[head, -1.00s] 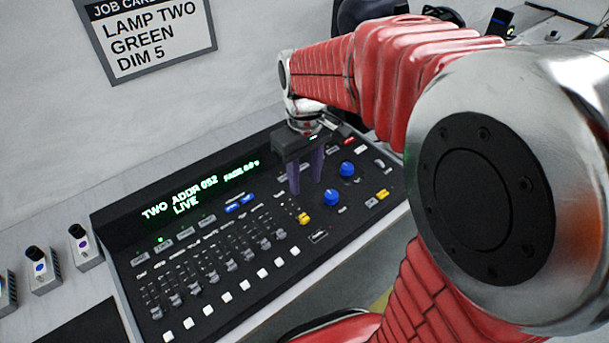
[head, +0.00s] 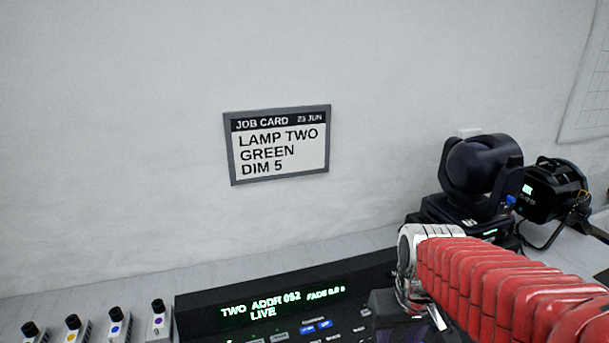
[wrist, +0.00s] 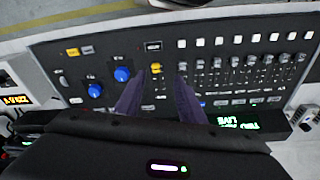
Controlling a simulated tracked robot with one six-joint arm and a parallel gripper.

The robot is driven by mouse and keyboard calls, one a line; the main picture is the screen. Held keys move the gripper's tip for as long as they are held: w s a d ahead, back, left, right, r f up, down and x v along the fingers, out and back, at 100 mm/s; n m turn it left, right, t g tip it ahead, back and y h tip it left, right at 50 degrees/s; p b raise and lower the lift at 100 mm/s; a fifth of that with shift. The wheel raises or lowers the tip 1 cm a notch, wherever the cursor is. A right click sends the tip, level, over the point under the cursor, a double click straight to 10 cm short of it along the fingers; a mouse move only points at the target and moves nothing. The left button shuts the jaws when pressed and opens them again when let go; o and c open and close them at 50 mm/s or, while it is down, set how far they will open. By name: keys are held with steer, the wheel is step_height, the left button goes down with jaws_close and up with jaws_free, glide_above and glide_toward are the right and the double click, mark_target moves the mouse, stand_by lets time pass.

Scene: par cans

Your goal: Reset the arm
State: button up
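My gripper (wrist: 160,78) shows two purple fingers in the wrist view, apart and with nothing between them. The fingers point over the black console (wrist: 150,45), near a yellow button and the fader rows; whether they touch it I cannot tell. In the head view, my red-sleeved arm reaches in from the lower right, and the gripper is at the bottom, partly cut off, over the console's right part. The console display (head: 282,303) reads TWO, ADDR 052, LIVE. The job card (head: 277,145) on the wall reads LAMP TWO, GREEN, DIM 5.
A dark moving-head lamp (head: 475,175) and a black par can (head: 553,190) with a lit display stand at the right, behind my arm. Several small boxes with knobs (head: 118,325) stand left of the console.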

steer(key=s+a+r+t, duration=0.1)
steer(key=s+r+t, duration=0.3)
steer(key=s+r, duration=0.2)
steer(key=shift+s+a+m, duration=0.25)
steer(key=shift+s+m, duration=0.05)
steer(key=shift+s, duration=0.55)
